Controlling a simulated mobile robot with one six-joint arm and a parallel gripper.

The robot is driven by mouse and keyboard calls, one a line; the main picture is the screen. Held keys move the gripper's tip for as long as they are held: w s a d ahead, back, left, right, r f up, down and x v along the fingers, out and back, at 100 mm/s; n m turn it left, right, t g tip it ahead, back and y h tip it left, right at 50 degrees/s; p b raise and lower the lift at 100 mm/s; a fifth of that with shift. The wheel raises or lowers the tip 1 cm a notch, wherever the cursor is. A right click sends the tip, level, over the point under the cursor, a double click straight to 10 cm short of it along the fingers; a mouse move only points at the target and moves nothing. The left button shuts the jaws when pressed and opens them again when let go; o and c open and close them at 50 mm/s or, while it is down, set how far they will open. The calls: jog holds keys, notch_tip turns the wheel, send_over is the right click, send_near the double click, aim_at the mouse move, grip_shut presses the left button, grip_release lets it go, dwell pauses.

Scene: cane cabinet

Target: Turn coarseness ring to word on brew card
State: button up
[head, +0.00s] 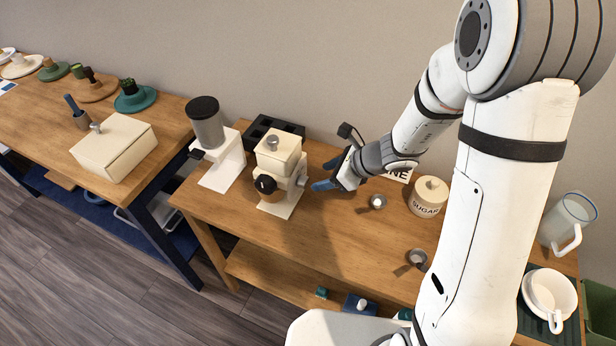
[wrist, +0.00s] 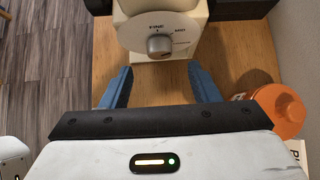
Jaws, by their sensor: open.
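The cream grinder (head: 280,150) stands on the wooden counter. In the wrist view, its pale round ring (wrist: 185,27) faces me, with a grey knob (wrist: 159,45) at the centre. A white card (head: 402,172) stands behind my wrist in the head view; only the letters "NE" show, the rest hidden. My gripper (head: 325,175) is open and empty, right of the grinder. In the wrist view, its blue fingers (wrist: 159,78) are spread below the knob and apart from it.
A second machine with a dark-lidded hopper (head: 206,120) stands left of the grinder. A black tray (head: 262,128) is behind. The sugar jar (head: 429,196) and a glass jug (head: 568,220) are at right. An orange lidded thing (wrist: 279,108) is beside my right finger.

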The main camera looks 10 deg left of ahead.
aim_at(307, 182)
jog(key=x, duration=0.7)
jog(key=shift+a, duration=0.1)
jog(key=c, duration=1)
